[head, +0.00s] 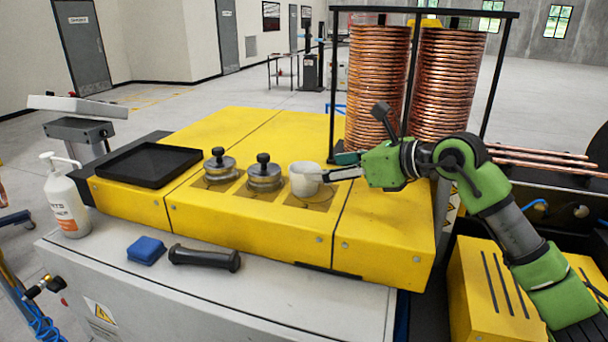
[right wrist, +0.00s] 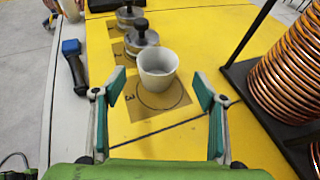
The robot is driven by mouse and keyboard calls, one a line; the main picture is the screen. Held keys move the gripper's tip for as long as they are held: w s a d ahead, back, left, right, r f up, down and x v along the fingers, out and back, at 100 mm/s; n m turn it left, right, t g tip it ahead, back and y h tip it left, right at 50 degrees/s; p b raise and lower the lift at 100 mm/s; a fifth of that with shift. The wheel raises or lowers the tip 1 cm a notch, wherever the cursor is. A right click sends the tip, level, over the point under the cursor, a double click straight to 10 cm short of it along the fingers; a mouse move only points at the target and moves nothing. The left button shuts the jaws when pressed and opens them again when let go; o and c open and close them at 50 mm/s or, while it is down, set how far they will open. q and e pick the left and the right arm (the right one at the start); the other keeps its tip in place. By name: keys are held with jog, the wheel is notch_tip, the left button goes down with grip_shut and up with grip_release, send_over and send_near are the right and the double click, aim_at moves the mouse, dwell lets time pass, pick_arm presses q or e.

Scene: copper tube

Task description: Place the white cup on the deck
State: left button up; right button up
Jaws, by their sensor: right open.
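The white cup (head: 304,180) stands upright on the yellow deck (head: 270,226), to the right of two metal weights with black knobs. In the right wrist view the cup (right wrist: 157,70) sits at the far part of a tan square marked 3 (right wrist: 139,102), partly over its drawn circle. My right gripper (head: 340,174) is open, with its fingers close to the right side of the cup. In the right wrist view its green-padded fingers (right wrist: 163,98) are spread apart, with the cup beyond them and nothing between them. My left gripper is not in view.
Two knobbed weights (head: 264,175) (head: 220,167) stand left of the cup. A black tray (head: 150,164) lies at the deck's left end. Copper coils (head: 378,88) in a black frame rise behind. A blue block (head: 146,250) and black handle (head: 205,258) lie in front.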

aim_at(295, 171)
jog(key=shift+x, duration=1.15)
jog(key=shift+w+a+f+p, duration=0.1)
jog(key=shift+w+p, duration=0.15)
jog(key=shift+p, duration=0.05)
jog(key=shift+w+a+f+p, duration=0.15)
jog(key=shift+w+a+p, duration=0.15)
jog(key=shift+a+p, duration=0.5)
jog(key=shift+p+x, duration=0.6)
jog(key=shift+x, duration=0.55)
jog(key=shift+w+a+f, duration=0.15)
jog(key=shift+a+f, duration=0.15)
jog(key=shift+w+a+f, duration=0.1)
jog(key=shift+f, duration=0.05)
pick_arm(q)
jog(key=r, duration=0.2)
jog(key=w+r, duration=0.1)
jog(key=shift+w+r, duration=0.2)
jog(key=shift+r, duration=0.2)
pick_arm(e)
jog(key=c, duration=1.3)
